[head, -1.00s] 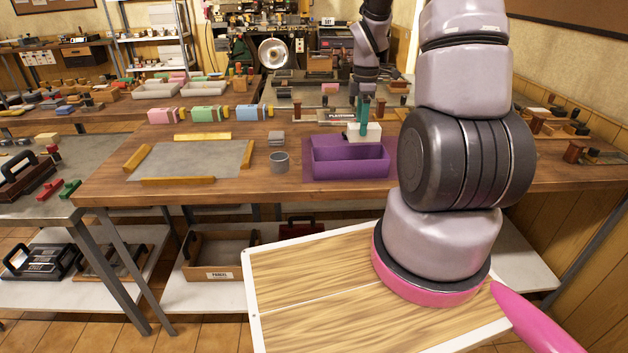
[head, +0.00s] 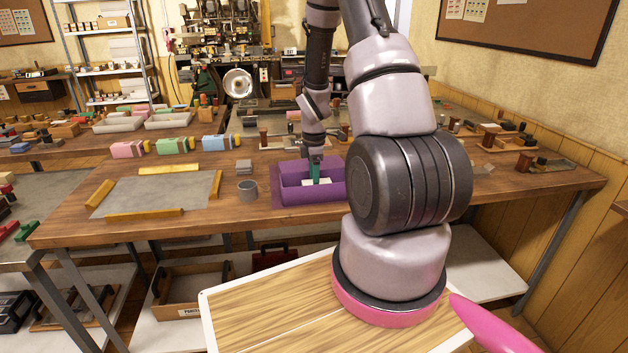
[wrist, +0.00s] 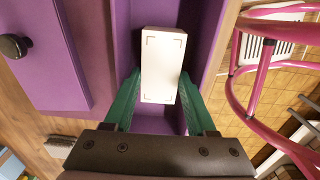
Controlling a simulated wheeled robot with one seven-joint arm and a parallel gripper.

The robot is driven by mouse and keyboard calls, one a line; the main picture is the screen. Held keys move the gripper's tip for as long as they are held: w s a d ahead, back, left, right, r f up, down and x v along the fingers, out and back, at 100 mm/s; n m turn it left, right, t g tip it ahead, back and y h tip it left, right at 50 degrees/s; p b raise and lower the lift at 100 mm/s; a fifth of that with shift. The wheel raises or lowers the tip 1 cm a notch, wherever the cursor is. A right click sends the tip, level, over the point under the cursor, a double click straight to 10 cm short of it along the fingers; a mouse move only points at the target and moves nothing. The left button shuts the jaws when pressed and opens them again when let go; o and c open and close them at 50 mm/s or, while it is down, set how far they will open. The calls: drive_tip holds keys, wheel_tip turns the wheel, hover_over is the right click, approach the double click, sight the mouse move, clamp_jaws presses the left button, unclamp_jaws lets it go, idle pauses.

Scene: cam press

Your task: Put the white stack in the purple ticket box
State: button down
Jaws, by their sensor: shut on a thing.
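The purple ticket box (head: 298,192) stands on the wooden bench, left of my arm in the head view. Its purple wall also shows in the wrist view (wrist: 204,40). The white stack (wrist: 163,65) is between the green fingers of my gripper (wrist: 158,100), with the box's purple interior around it. In the head view the white stack (head: 318,182) shows low inside the box opening, below my gripper (head: 315,172). My gripper points down and is shut on the stack. Whether the stack touches the box floor cannot be told.
A grey cup (head: 248,191) and a small grey stack (head: 243,167) stand left of the box. A grey mat (head: 155,193) with yellow bars lies further left. Pink, green and blue blocks (head: 172,145) line the bench behind.

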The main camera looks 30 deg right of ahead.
drive_tip(key=shift+f, duration=0.1)
drive_tip(key=c, duration=0.5)
unclamp_jaws()
drive_tip(key=s+a+r+m+t, duration=0.1)
drive_tip(key=s+a+r+m, duration=0.15)
drive_tip(key=r, duration=0.65)
drive_tip(key=s+a+r+m+t, duration=0.1)
drive_tip(key=r+m, duration=0.2)
drive_tip(key=r, duration=0.7)
drive_tip(key=s+a+r+m+t, duration=0.1)
drive_tip(key=s+a+r+m, duration=0.15)
drive_tip(key=r, duration=0.65)
drive_tip(key=s+a+r+m+t+y, duration=0.2)
drive_tip(key=s+a+r+m+t, duration=0.2)
drive_tip(key=s+r+m, duration=0.7)
drive_tip(key=s+a, duration=0.2)
drive_tip(key=s, duration=0.1)
drive_tip(key=shift+a, duration=0.25)
drive_tip(key=shift+w, duration=0.1)
